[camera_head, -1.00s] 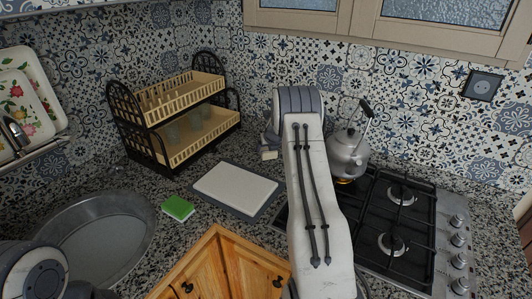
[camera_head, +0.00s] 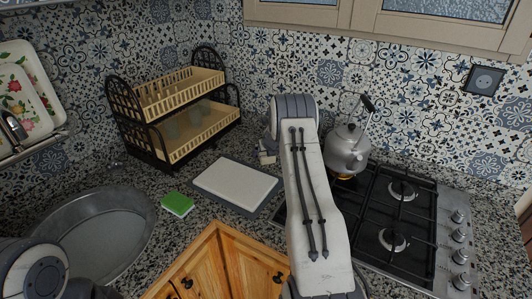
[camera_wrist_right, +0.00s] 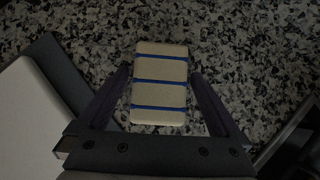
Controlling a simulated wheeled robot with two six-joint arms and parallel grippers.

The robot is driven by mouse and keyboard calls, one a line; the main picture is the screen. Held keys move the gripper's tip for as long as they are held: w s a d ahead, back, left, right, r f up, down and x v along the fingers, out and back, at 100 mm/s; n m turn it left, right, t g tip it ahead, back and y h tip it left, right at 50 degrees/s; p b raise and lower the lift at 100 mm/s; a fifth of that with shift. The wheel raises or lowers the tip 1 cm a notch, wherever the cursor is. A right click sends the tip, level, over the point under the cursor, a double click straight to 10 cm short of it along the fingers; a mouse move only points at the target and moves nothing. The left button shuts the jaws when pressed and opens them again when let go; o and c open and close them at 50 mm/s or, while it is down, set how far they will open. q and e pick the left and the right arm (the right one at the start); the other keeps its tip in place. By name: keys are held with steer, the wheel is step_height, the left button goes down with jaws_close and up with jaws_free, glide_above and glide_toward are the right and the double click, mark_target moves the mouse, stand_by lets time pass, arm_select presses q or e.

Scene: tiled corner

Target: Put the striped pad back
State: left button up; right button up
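The striped pad (camera_wrist_right: 160,88) is a pale beige block with blue stripes across it, lying on the speckled counter in the right wrist view. My right gripper (camera_wrist_right: 161,74) is open, with one dark finger on each side of the pad and a visible gap to each. The pad's near end comes close to the gripper's palm. In the head view my right arm hides most of this spot. My left gripper is out of the picture; only part of my left arm shows at the lower left.
A white board on a grey base (camera_head: 238,184) lies left of my right arm. A green sponge (camera_head: 177,204) lies beside a metal basin (camera_head: 88,240). A two-tier rack (camera_head: 172,110) stands behind. A kettle (camera_head: 345,148) sits on the gas hob (camera_head: 400,225) at right.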

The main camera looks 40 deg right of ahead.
steer(key=shift+r, duration=0.35)
steer(key=b+v, duration=0.1)
steer(key=v, duration=1.1)
steer(key=a+r+n+y, duration=0.2)
steer(key=a+n, duration=0.4)
steer(key=a, duration=0.5)
steer(key=a+r+n+y, duration=0.2)
steer(key=a+n, duration=0.4)
steer(key=a, duration=0.5)
steer(key=s+a+r+n+g+y, duration=0.1)
steer(key=s+a+n, duration=0.35)
steer(key=a, duration=0.25)
steer(key=s+a+r+n+g, duration=0.1)
steer(key=s+a+n, duration=0.2)
steer(key=a+n, duration=0.3)
steer(key=s+a+n+g, duration=0.3)
steer(key=s+a+n, duration=0.75)
steer(key=s, duration=0.25)
steer(key=s+n+g+h, duration=0.1)
steer(key=s+n+g, duration=0.1)
steer(key=s+n, duration=1.2)
steer(key=s, duration=0.3)
steer(key=shift+d+f+n, duration=0.15)
steer(key=shift+d+n, duration=0.05)
steer(key=shift+n, duration=0.2)
